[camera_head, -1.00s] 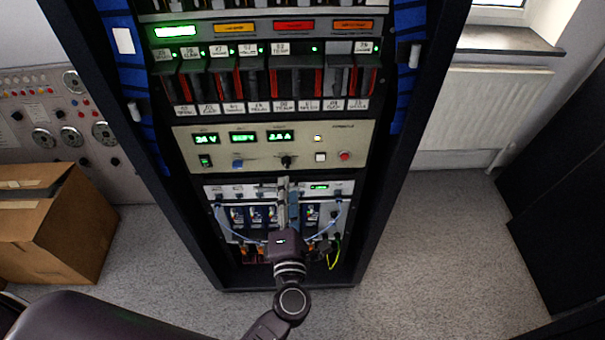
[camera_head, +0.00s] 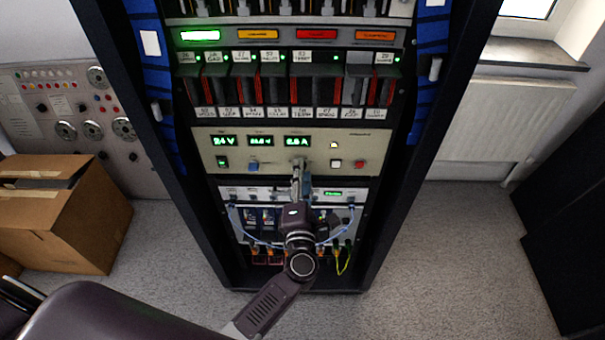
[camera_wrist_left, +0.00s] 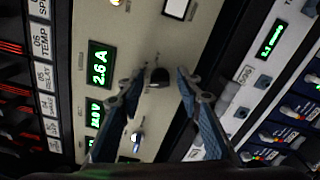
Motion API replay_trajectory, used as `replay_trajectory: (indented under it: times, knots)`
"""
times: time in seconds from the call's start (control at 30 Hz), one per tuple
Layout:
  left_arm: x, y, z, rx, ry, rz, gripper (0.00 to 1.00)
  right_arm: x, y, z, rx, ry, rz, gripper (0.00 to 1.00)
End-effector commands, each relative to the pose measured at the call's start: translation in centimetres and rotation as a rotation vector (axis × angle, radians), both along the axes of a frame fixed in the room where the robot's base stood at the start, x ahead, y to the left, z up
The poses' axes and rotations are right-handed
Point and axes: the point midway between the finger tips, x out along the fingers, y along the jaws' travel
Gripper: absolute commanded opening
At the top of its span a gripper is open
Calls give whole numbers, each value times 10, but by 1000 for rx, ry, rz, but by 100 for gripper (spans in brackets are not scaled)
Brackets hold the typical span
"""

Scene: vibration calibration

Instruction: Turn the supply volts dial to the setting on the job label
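The cream supply panel (camera_head: 375,140) has green displays and a row of controls. Under the amps display (camera_head: 298,141), which reads about 2.6 A in the wrist view (camera_wrist_left: 100,65), is a dark round knob (camera_wrist_left: 158,77). A bluish knob (camera_head: 253,166) sits to its left, under the middle display (camera_head: 260,141); it also shows in the wrist view (camera_wrist_left: 137,138). The dial names are too small to read. My left gripper (camera_head: 300,170) is open, its fingertips (camera_wrist_left: 159,82) on either side of the dark knob; contact cannot be told. My right gripper is out of view.
Above are labelled modules (camera_head: 300,85) and coloured lamps. Below, a grey unit (camera_head: 345,193) carries blue cables. A white button (camera_head: 336,163) and a red button (camera_head: 359,164) sit right of the dark knob. A cardboard box (camera_head: 60,215) stands at left.

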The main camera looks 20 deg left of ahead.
Motion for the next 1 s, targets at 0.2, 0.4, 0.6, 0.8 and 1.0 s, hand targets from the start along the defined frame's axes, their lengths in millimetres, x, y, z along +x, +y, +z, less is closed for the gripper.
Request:
replay_trajectory:
  times: [0.2,0.4,0.6,0.8,1.0]
  knots:
    - [0,0,0,0,0,0,6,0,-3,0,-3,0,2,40]
    - [0,0,0,2,1,0,0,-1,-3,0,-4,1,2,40]
    - [0,0,1,38,12,0,0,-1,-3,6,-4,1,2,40]
    - [-1,-1,2,145,45,0,0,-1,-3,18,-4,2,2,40]
    - [-1,-1,1,297,89,0,0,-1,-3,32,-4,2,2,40]
